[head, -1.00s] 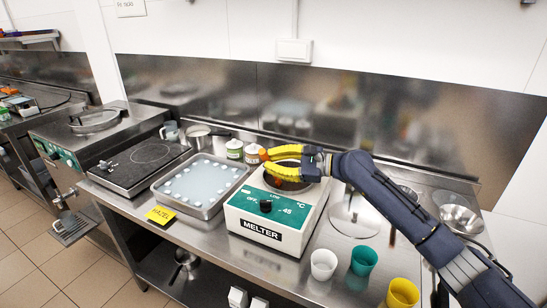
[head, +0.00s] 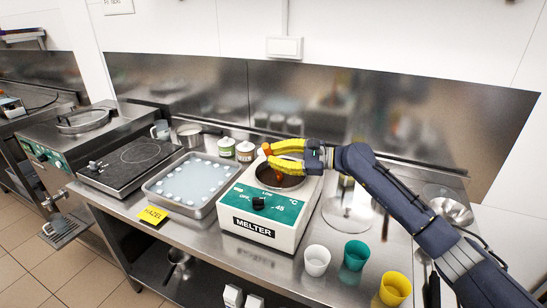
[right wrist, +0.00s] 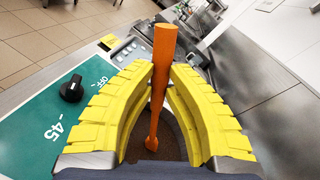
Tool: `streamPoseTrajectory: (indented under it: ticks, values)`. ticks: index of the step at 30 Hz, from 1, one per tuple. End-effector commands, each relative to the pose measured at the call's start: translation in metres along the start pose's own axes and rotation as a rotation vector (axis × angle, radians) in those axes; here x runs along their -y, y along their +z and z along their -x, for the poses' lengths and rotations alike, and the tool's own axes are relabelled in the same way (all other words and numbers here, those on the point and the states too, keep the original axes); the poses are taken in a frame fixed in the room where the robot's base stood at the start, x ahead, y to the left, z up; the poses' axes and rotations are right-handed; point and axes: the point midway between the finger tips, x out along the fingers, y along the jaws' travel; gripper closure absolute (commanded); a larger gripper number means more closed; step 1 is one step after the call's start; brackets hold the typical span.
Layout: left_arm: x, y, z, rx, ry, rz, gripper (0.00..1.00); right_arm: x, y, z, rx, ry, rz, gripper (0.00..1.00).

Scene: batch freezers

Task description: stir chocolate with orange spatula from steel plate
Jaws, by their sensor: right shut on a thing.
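My right gripper (head: 272,154) is over the melter (head: 254,229), a white box with a green front panel and a dial. In the right wrist view, its yellow fingers (right wrist: 158,80) are shut on the orange spatula (right wrist: 162,55), which stands close to upright between them. The spatula's lower end reaches toward the brown chocolate (right wrist: 178,140) in the melter's round well. In the head view, the chocolate (head: 280,180) shows as a dark brown pool, and only a bit of the spatula shows by the fingertips. My left gripper is out of view.
A steel tray (head: 151,187) with white pieces lies left of the melter. White (head: 317,261), teal (head: 356,255) and yellow (head: 395,289) cups stand at the front right. Two small jars (head: 245,151) and a pot (head: 190,135) stand behind the tray. A steel bowl (head: 451,211) is at right.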

Motion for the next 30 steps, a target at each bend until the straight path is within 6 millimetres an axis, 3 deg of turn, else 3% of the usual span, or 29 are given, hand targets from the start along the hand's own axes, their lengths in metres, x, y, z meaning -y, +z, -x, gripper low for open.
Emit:
streamPoseTrajectory:
  ticks: [7, 30]
  values:
    - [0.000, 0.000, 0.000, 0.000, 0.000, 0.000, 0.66, 0.000, 0.007, 0.000, 0.000, 0.001, 0.001, 1.00]
    - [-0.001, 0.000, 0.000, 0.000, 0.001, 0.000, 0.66, 0.001, 0.059, 0.000, -0.001, 0.000, 0.002, 1.00]
